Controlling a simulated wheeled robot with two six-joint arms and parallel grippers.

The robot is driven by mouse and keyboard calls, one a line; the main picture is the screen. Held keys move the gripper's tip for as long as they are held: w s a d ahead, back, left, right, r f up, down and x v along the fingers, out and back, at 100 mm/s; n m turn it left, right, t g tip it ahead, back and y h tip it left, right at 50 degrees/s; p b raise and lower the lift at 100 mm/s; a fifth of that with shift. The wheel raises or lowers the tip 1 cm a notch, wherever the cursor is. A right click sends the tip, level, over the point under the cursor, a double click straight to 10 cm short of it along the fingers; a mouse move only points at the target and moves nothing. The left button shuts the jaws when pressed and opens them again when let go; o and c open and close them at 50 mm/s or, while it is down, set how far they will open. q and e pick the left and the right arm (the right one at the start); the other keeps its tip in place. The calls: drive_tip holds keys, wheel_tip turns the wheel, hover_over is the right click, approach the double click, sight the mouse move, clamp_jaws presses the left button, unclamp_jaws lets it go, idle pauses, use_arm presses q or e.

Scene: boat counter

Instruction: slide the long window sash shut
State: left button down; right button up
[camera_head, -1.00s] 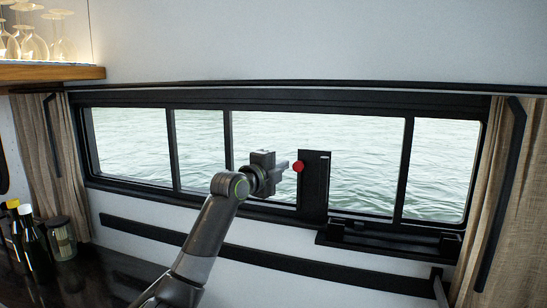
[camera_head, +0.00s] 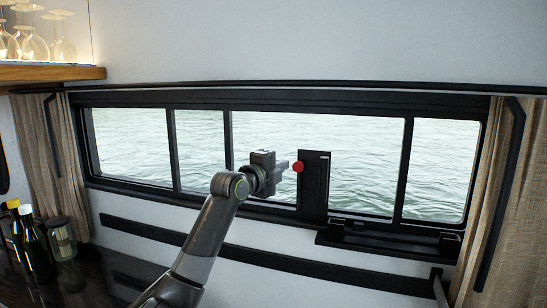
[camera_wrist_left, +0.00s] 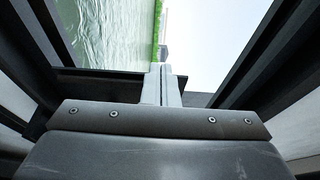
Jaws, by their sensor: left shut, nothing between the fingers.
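The long window (camera_head: 174,150) has a dark frame with upright bars, and water shows behind its panes. Which bars belong to the sliding sash, and how far it stands open, I cannot tell. A dark upright plate (camera_head: 314,180) stands at the window right of its middle, with a red knob (camera_head: 298,167) at its left edge. My left gripper (camera_head: 285,166) is in front of the window, its tips just left of the red knob; I cannot tell if they touch. In the left wrist view its fingers (camera_wrist_left: 162,84) are together and hold nothing. My right gripper is out of view.
A dark ledge (camera_head: 385,240) juts out below the window at the right. Curtains hang at both ends, the right one (camera_head: 500,190) close to the frame. Bottles (camera_head: 34,247) and a jar (camera_head: 61,238) stand at lower left. Glasses (camera_head: 34,45) sit on a shelf at upper left.

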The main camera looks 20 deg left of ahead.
sight(293, 167)
use_arm(q)
drive_tip(key=shift+d, duration=0.1)
drive_tip(key=shift+d, duration=1.55)
drive_tip(key=shift+d+p, duration=0.35)
drive_tip(key=shift+d, duration=5.05)
